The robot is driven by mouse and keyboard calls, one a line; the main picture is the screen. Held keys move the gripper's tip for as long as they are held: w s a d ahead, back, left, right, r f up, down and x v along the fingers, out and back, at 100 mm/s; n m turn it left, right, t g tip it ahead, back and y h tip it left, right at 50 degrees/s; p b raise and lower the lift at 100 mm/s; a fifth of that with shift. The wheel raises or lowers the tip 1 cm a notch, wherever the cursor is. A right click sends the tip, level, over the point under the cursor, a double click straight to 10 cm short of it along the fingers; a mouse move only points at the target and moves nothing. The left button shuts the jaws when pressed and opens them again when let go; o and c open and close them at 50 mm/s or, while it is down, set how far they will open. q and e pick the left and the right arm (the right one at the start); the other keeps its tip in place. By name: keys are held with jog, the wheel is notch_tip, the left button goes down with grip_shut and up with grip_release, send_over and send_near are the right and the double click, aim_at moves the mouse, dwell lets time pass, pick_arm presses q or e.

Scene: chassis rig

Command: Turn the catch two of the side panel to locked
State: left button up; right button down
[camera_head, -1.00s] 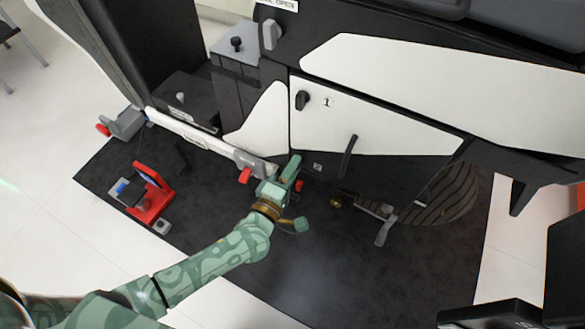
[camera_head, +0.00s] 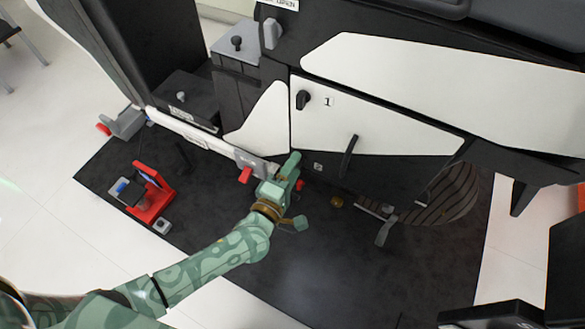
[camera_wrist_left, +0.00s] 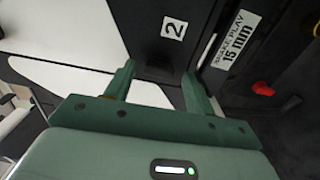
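The side panel (camera_head: 375,125) is white above and black below. Catch one (camera_head: 303,99) is a black knob beside the label "1". The label "2" (camera_head: 318,167) is on the black lower part; it also shows in the left wrist view (camera_wrist_left: 173,28). I cannot make out catch two; my left gripper may hide it. My left gripper (camera_head: 291,164) is at the panel's lower edge, left of the label "2". In the left wrist view its two green fingers (camera_wrist_left: 158,78) stand apart, with dark panel surface between them. My right gripper is not in view.
A grey bracket with a red lever (camera_head: 245,175) is close left of the gripper. A red stand (camera_head: 152,198) is on the dark mat (camera_head: 310,265). A black bar (camera_head: 348,157) crosses the panel's front. The front of the mat is clear.

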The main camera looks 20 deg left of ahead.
pick_arm(q)
jog(key=s+a+p, duration=0.3)
jog(key=s+p, duration=0.1)
jog(key=s, duration=1.2)
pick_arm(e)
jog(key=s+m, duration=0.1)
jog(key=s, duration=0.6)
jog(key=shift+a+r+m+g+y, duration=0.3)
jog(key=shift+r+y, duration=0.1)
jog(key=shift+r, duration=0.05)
